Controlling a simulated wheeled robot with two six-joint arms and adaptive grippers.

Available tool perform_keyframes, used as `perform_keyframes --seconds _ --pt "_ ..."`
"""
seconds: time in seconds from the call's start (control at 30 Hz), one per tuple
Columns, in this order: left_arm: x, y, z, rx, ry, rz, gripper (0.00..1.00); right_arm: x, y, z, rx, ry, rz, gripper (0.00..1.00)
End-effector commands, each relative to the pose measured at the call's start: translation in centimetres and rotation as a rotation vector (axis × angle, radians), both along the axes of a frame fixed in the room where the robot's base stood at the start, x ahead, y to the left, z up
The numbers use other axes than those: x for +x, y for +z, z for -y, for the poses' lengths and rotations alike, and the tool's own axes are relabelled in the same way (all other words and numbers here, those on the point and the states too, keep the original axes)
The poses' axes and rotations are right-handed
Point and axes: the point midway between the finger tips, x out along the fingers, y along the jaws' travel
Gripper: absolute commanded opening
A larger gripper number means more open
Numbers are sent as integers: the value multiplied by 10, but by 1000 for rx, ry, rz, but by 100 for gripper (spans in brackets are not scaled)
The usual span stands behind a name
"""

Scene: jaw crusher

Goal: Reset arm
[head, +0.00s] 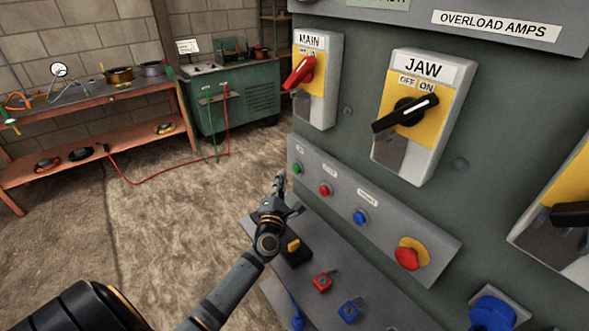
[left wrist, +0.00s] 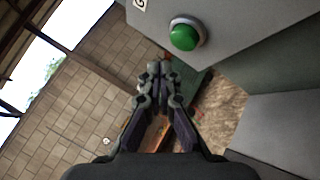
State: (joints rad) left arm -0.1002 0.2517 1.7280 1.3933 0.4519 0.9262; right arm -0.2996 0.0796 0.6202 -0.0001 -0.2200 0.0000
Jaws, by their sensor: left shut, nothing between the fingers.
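My left gripper (head: 279,184) is shut and empty, in front of the left end of the sloped button strip (head: 331,197). In the left wrist view its fingertips (left wrist: 160,70) meet just below a green button (left wrist: 184,35), apart from it as far as I can tell. The same green button (head: 297,168) is near the fingers in the head view. The strip also carries a small red button (head: 325,190), a blue button (head: 360,217) and a red mushroom button on yellow (head: 409,255). My right gripper is not in view.
Above the strip are the MAIN switch (head: 301,72) with a red handle and the JAW switch (head: 406,113) with a black handle. A workbench (head: 90,100) and green cabinet (head: 240,95) stand behind. Floor at left is open.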

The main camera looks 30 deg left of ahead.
Motion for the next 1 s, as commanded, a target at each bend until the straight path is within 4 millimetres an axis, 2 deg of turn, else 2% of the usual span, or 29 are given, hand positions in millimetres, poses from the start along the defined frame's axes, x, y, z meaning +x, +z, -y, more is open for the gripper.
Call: perform_keyframes --seconds 0.2,0.73,0.8,0.87,1.0 --pt "-18 0 -7 1 -1 -2 0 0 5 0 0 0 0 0" --pt "-19 0 -5 9 -8 -5 0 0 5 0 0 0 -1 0" --pt "-18 1 10 65 -55 -28 0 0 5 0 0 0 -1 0" --pt "-18 2 38 173 -138 -74 0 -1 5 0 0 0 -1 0" --pt "-34 -13 127 597 -407 -242 0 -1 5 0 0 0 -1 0"
